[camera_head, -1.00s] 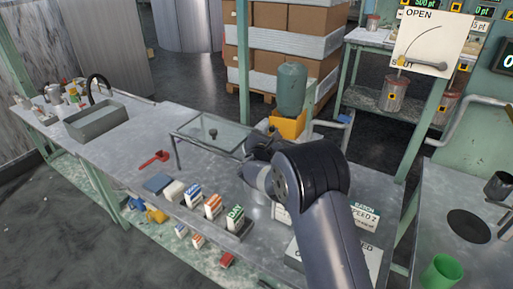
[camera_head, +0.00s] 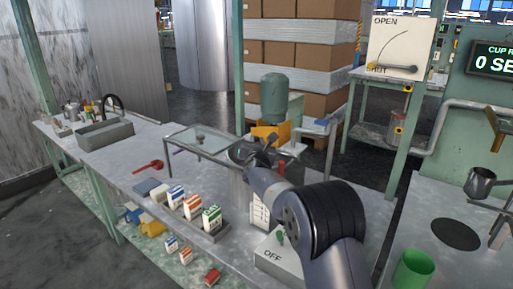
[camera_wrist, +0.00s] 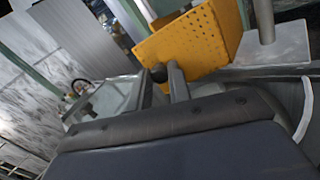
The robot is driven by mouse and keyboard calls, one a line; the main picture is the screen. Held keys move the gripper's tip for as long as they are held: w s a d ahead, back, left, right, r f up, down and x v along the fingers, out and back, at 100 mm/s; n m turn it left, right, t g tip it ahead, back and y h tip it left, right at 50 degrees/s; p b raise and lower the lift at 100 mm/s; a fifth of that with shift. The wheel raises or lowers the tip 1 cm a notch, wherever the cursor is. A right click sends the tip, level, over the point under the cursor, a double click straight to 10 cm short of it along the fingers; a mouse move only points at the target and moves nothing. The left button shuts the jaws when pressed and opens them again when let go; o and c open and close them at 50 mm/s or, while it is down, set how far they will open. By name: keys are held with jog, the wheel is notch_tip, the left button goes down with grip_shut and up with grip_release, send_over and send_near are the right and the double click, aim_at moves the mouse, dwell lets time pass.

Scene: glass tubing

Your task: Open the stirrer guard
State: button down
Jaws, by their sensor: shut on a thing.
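The stirrer has a green motor (camera_head: 274,96) standing at the back edge of the bench. Below it is the yellow guard (camera_head: 268,132), which looks tilted. In the wrist view the perforated yellow guard (camera_wrist: 195,42) fills the upper middle, close in front of my jaws. My gripper (camera_head: 262,151) is beside the guard's lower edge in the head view. In the wrist view my gripper (camera_wrist: 170,78) appears shut at a dark knob at the guard's lower left edge. The exact grip is partly hidden by the gripper body.
A glass-topped stand (camera_head: 202,140) is left of my arm. A red tool (camera_head: 149,166), small boxes (camera_head: 192,206) and a grey sink (camera_head: 104,134) lie along the bench. An OFF panel (camera_head: 278,253) is near my arm. An OPEN/SHUT board (camera_head: 398,42) hangs behind.

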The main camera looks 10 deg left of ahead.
dwell(0.3)
jog(key=c, duration=1.3)
grip_release()
jog(key=shift+r, duration=0.1)
notch_tip(320, 180, up, 10)
jog(key=p, duration=0.4)
